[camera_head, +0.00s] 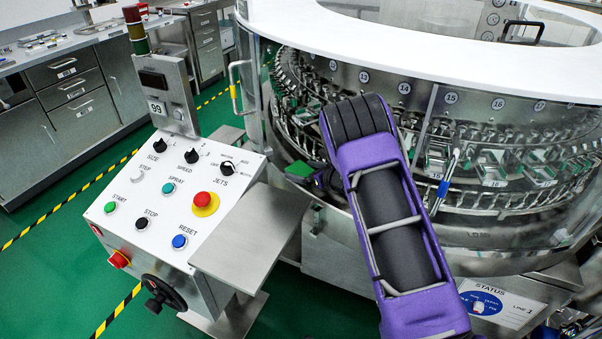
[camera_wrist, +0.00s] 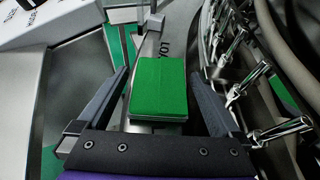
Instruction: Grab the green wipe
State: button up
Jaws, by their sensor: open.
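The green wipe (camera_wrist: 158,88) is a flat green rectangular pad with a paler edge, in the middle of the wrist view. It lies on a metal ledge at the washer's front. My gripper (camera_wrist: 160,85) is open, with one dark finger on each side of the wipe and a gap on both sides. In the head view the green wipe (camera_head: 300,169) shows as a small green patch left of my purple arm. My gripper (camera_head: 322,180) is beside it there, mostly hidden by the arm.
The round washer (camera_head: 480,235) with its ring of metal clamps stands close on the right. A control panel (camera_head: 170,205) with knobs and buttons stands on the left, with a metal shelf (camera_head: 245,245) at its side. Open green floor (camera_head: 50,260) lies farther left.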

jog(key=shift+w+a+f, duration=0.15)
jog(key=shift+w+a, duration=0.05)
jog(key=c, duration=1.2)
